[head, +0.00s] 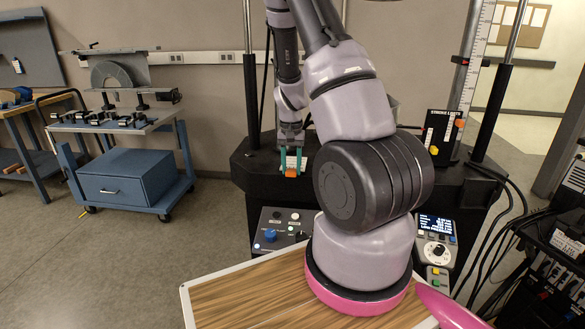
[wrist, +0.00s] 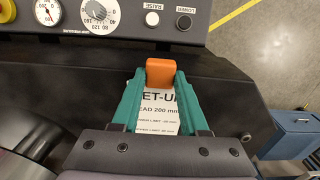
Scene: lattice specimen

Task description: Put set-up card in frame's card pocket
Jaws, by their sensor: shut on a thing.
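The set-up card shows in the wrist view as a white printed sheet (wrist: 160,112) with an orange tab (wrist: 161,71) at its far end. My gripper (wrist: 160,85) is shut on the card, with a green finger along each side. In the head view, my gripper (head: 291,171) points down with the card (head: 291,160) in it, in front of the frame's black base (head: 262,160). The orange tab is at the lower end there. I cannot make out the card pocket in either view.
A control panel (head: 283,228) with knobs is below my gripper; gauges and buttons (wrist: 128,18) show at the top of the wrist view. A black sign with coloured markers (head: 443,138) stands at right. A blue cart (head: 130,175) stands left.

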